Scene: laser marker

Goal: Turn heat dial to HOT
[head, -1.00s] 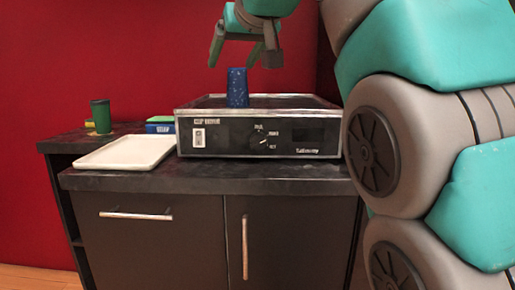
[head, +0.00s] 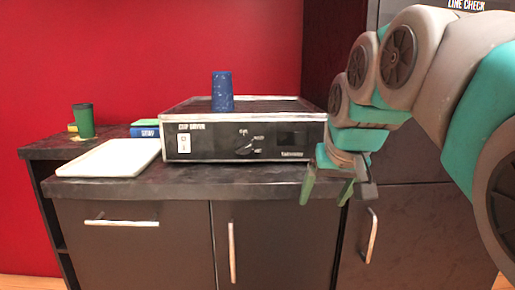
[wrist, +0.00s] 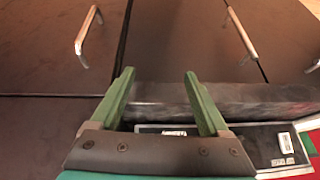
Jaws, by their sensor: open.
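The heat dial (head: 245,149) is a small dark knob on the black front panel of the cup warmer (head: 215,143). Small white labels surround it; its exact pointing is too small to tell. My gripper (head: 325,193) is open and empty, fingers pointing down, in front of the counter edge, right of and below the dial. In the wrist view, my open gripper (wrist: 159,76) has nothing between its fingers. There the warmer's front panel (wrist: 250,140) appears upside down beyond the counter edge, and the dial is hidden behind the gripper.
A blue cup (head: 222,92) stands on the warmer's top. A white tray (head: 117,158) lies to the left on the counter (head: 190,180). Cabinet doors with metal handles (head: 232,252) are below.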

